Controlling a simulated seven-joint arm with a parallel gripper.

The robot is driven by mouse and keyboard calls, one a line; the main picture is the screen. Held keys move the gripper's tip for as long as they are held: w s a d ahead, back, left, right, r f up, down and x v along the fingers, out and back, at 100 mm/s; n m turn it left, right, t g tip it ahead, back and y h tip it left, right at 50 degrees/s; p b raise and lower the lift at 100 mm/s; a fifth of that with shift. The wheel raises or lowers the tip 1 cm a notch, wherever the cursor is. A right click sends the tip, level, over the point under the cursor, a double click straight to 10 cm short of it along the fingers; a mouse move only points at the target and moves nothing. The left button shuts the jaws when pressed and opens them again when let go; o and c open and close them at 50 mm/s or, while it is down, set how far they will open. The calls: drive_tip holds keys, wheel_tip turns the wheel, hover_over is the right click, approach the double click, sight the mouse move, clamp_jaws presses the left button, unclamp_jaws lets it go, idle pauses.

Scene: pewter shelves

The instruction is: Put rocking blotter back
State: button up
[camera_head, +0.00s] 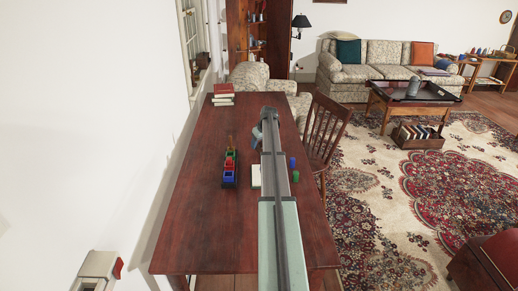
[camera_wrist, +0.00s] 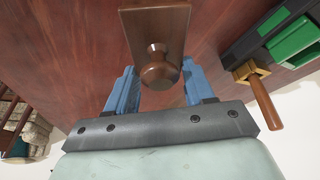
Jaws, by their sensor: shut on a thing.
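The rocking blotter (camera_wrist: 150,25) shows in the wrist view as a brown wooden block with a round turned knob. My gripper (camera_wrist: 158,78) has its two blue fingers on either side of the knob and is shut on it. The blotter's underside is hidden, so I cannot tell whether it touches the table. In the head view my gripper (camera_head: 258,136) is over the long dark red table (camera_head: 195,225); my arm hides the blotter there.
A row of coloured bins (camera_head: 230,168) stands left of my arm; in the wrist view a green bin (camera_wrist: 295,38) and a wooden-handled tool (camera_wrist: 262,98) are close by. Books (camera_head: 222,94) lie at the table's far end. Small blue and green items (camera_head: 294,176) stand right. A chair (camera_head: 325,130) is beside the table.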

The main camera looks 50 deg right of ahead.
sight(259, 148)
drive_tip(key=shift+f, duration=1.4)
drive_tip(key=shift+f, duration=0.1)
drive_tip(key=o, duration=1)
drive_tip(key=v, duration=1.2)
